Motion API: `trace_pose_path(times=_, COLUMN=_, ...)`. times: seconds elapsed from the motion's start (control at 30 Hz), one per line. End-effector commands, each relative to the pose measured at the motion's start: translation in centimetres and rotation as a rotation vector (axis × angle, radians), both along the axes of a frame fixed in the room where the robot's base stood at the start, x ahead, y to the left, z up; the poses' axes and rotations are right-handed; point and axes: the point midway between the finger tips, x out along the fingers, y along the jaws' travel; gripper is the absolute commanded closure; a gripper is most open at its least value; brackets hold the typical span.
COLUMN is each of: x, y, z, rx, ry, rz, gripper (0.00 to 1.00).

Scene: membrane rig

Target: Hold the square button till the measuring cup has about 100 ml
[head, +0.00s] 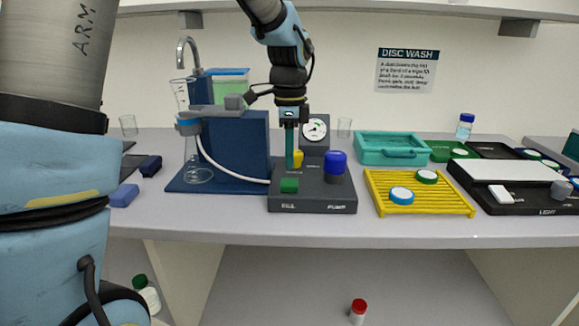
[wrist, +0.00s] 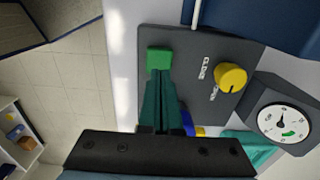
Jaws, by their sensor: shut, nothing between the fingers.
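The green square button (head: 289,185) sits on the dark grey control box (head: 315,200), above a label that looks like FILL. It also shows in the wrist view (wrist: 159,59). My gripper (head: 290,166) points down with its teal fingers shut and empty. In the wrist view the fingertips (wrist: 160,73) are at the button's edge; I cannot tell whether they touch it. A clear marked cup (head: 181,94), apparently the measuring cup, stands on the filter holder under the tap (head: 188,45). I cannot make out any liquid in it.
A yellow knob (head: 298,159), a blue PUMP knob (head: 335,162) and a gauge (head: 314,130) crowd the box. A flask (head: 196,168) stands under the cup. A yellow rack (head: 420,203) with discs and a teal tray (head: 393,148) lie right.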

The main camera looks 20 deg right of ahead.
Motion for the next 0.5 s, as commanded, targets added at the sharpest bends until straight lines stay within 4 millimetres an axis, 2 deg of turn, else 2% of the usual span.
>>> trace_pose_path(times=0.2, x=-0.1, y=0.0, z=-2.7, rx=0.001, ry=0.002, rz=-0.001, gripper=1.00)
trace_pose_path(times=0.5, x=0.0, y=0.0, z=-3.6, rx=0.000, ry=-0.001, rz=0.000, gripper=1.00)
